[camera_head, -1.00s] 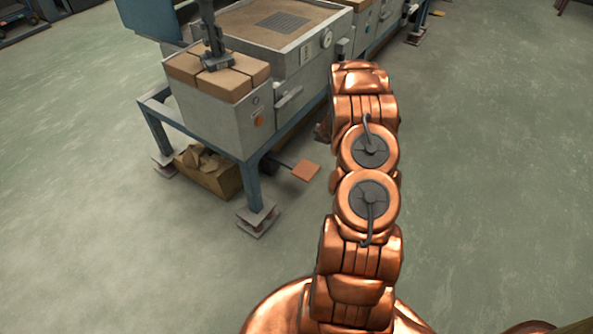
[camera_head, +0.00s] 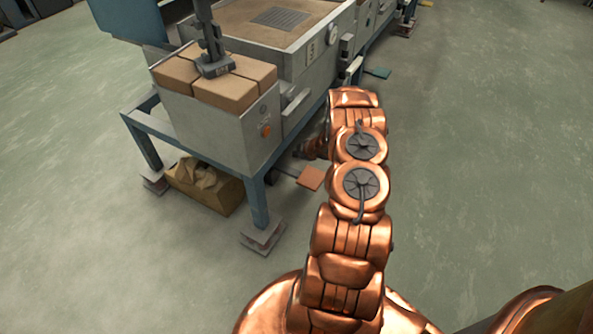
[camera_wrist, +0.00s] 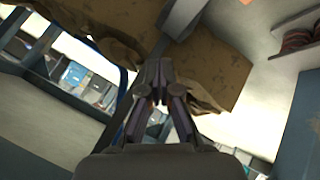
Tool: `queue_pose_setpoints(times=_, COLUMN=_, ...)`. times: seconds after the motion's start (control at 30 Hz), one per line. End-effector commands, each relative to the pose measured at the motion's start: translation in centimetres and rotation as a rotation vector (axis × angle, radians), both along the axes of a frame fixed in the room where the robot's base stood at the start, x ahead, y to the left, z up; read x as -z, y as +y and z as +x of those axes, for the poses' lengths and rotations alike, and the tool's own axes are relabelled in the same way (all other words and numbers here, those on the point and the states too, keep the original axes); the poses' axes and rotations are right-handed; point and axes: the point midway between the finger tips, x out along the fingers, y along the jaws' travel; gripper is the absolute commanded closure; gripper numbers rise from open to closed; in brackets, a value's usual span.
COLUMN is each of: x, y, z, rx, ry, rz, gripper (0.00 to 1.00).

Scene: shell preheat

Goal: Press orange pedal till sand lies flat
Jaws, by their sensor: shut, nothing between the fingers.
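The orange pedal (camera_head: 311,178) lies low near the floor, beside the blue frame of the bench, in the head view. Sand (camera_head: 238,18) fills a grey-rimmed box on the bench; a dark grid pattern shows on it, and I cannot tell whether its surface is level. My copper arm reaches down towards the bench side, its end just above and behind the pedal. My gripper (camera_wrist: 156,68) is shut and empty in the wrist view; in the head view its fingers are mostly hidden. I cannot make out the pedal in the wrist view or see contact with it.
A carton (camera_head: 203,185) with crumpled paper lies under the bench. Bench legs (camera_head: 258,205) stand close by. A teal pedal (camera_head: 377,73) lies farther back. Open floor surrounds the bench.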

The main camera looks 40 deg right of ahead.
Motion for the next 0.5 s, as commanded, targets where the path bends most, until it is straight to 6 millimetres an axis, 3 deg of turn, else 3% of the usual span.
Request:
queue_pose_setpoints(times=0.2, x=0.0, y=-1.5, z=-1.1, rx=0.025, ry=0.000, rz=-0.001, gripper=1.00)
queue_pose_setpoints(times=0.5, x=1.3, y=-1.6, z=-1.3, rx=0.028, ry=0.002, rz=0.000, gripper=1.00)
